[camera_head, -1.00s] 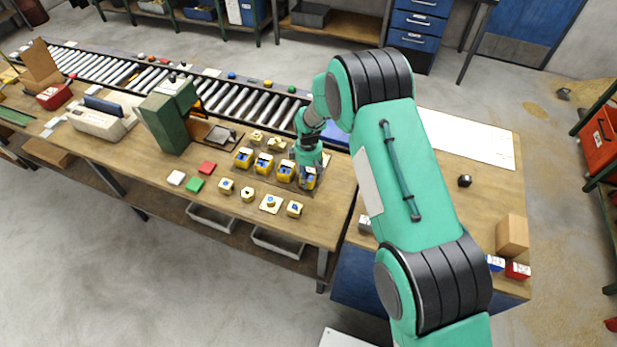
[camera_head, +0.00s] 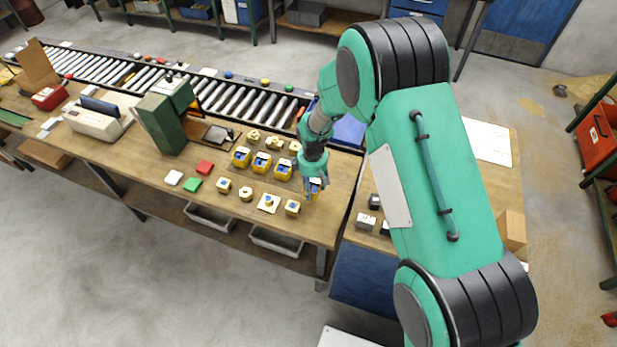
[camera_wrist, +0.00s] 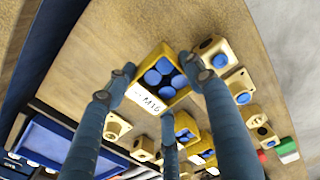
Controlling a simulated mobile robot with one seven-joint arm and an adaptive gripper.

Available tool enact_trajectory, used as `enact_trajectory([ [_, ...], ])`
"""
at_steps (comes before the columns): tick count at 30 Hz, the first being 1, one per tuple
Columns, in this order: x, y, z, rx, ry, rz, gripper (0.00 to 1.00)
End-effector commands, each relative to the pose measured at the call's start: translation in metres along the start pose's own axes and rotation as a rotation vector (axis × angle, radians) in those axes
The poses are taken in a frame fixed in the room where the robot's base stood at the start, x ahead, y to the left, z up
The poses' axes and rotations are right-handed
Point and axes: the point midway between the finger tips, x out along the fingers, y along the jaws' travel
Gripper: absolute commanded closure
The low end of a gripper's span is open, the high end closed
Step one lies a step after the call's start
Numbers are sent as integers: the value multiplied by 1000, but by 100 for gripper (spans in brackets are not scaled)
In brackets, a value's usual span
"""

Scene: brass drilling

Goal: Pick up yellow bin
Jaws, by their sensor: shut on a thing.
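In the head view my gripper (camera_head: 313,184) is over the right end of the bin row, and the held bin (camera_head: 315,188) is mostly hidden behind the fingers. Other yellow bins (camera_head: 262,162) with blue contents stand in a row to its left. Two of these show beyond the held bin in the wrist view (camera_wrist: 186,128).
Small cream parts with blue or dark centres (camera_head: 268,203) lie in front of and behind the bins on the wooden bench (camera_head: 130,163). A green machine (camera_head: 163,118) stands left. A roller conveyor (camera_head: 240,98) runs behind. A blue tray (camera_head: 348,131) lies behind my gripper.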

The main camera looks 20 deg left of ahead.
Motion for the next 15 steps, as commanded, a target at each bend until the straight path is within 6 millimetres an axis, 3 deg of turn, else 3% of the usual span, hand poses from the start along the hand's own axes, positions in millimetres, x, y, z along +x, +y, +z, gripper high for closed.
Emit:
enact_trajectory([
  [6,-4,-30,21,0,-1,-1,75],
  [15,-7,-52,37,0,0,0,75],
])
